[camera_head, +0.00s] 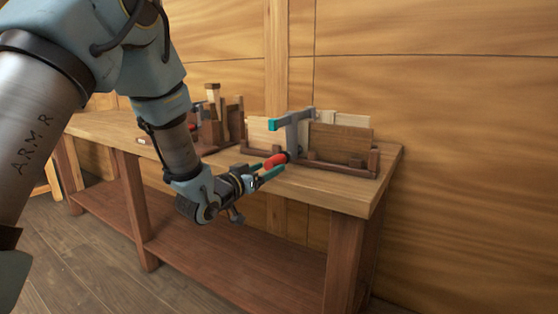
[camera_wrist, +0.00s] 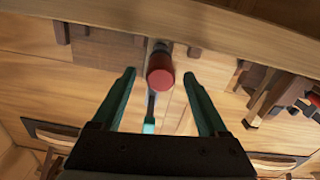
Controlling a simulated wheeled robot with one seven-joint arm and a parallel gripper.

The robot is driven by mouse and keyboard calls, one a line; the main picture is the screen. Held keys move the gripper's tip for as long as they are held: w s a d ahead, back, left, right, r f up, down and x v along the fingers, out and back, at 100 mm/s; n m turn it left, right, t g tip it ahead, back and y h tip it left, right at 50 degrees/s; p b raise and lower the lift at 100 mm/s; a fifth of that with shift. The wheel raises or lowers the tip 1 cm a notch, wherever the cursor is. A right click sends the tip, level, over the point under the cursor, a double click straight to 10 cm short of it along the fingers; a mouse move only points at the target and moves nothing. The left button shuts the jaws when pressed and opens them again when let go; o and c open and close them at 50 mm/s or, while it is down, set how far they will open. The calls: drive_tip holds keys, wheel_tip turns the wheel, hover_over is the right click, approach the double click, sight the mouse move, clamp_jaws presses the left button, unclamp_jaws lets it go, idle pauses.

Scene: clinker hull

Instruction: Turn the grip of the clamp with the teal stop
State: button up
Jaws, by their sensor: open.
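The clamp (camera_head: 293,132) has a grey bar, a teal stop (camera_head: 273,125) at its upper left end and a red grip (camera_head: 276,160) low at the front. It stands against wooden boards on the bench. My gripper (camera_head: 270,172) is open, its teal fingers pointing at the red grip from the front. In the wrist view the round end of the red grip (camera_wrist: 160,72) appears between the two fingertips (camera_wrist: 158,75), with gaps on both sides. I cannot tell whether the tips reach around it. Part of the clamp is hidden behind the grip there.
The bench (camera_head: 310,187) has a free strip at its front edge. Wooden boards (camera_head: 340,142) in a low brown frame stand behind and beside the clamp. Further left is another wooden assembly (camera_head: 215,125) with a red part (camera_head: 195,128). A lower shelf (camera_head: 230,260) runs beneath.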

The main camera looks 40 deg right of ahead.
sight(279, 162)
drive_tip(key=x, duration=0.6)
drive_tip(key=shift+w+d+p, duration=0.1)
drive_tip(key=shift+d+p, duration=0.2)
drive_tip(key=shift+p, duration=0.1)
clamp_jaws()
